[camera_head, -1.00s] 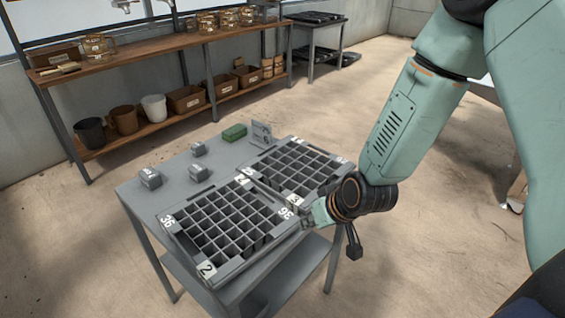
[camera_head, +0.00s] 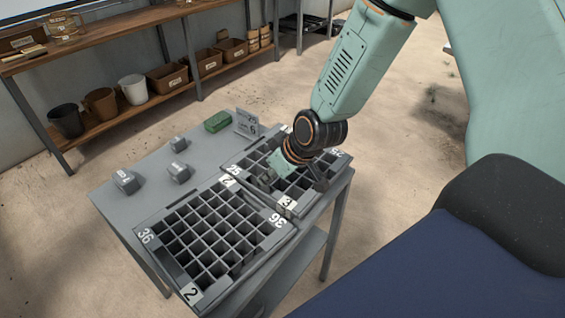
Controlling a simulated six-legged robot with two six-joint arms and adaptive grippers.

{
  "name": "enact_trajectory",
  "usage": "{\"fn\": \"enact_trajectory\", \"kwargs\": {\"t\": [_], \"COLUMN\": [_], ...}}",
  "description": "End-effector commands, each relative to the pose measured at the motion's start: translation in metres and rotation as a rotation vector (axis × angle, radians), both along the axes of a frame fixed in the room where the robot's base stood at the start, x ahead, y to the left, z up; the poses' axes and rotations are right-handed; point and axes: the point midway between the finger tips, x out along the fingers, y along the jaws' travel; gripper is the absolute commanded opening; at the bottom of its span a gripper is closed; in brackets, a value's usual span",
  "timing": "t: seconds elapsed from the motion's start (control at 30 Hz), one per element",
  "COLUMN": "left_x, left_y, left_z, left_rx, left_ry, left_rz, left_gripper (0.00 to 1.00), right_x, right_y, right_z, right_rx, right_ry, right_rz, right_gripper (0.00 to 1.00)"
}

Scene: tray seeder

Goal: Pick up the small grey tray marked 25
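The small grey tray marked 25 (camera_head: 233,170) lies on the grey table, behind and to the right of the larger tray marked 36 (camera_head: 145,237). It has a grid of square cells, a second 25 at its far right corner and a white label 3 at its near edge. My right gripper (camera_head: 266,178) is over the tray marked 25 and hides part of its cells. Its fingertips are small and dark against the grid, so their opening and any contact are unclear. My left gripper is not in view.
The table (camera_head: 128,205) also holds several small grey blocks, one of them here (camera_head: 126,181), a green block (camera_head: 217,121) and a small standing sign (camera_head: 247,124). A wooden shelf (camera_head: 110,127) with pots and boxes stands behind. The floor around the table is clear.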

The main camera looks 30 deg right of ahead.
Motion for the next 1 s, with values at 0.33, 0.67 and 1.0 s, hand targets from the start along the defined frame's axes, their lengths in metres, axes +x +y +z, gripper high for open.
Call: {"fn": "enact_trajectory", "kwargs": {"t": [0.33, 0.67, 1.0], "left_x": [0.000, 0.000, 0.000], "left_y": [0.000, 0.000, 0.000], "left_z": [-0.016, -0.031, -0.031], "left_rx": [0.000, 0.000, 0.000], "left_ry": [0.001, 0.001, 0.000], "left_rz": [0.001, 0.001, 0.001], "left_gripper": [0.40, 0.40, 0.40], "right_x": [0.009, 0.033, 0.038], "right_y": [0.006, 0.012, 0.012], "right_z": [-0.025, -0.062, -0.065], "right_rx": [-0.002, -0.003, 0.000], "right_ry": [0.000, 0.000, -0.001], "right_rz": [0.000, 0.003, 0.002], "right_gripper": [0.14, 0.14, 0.11]}}
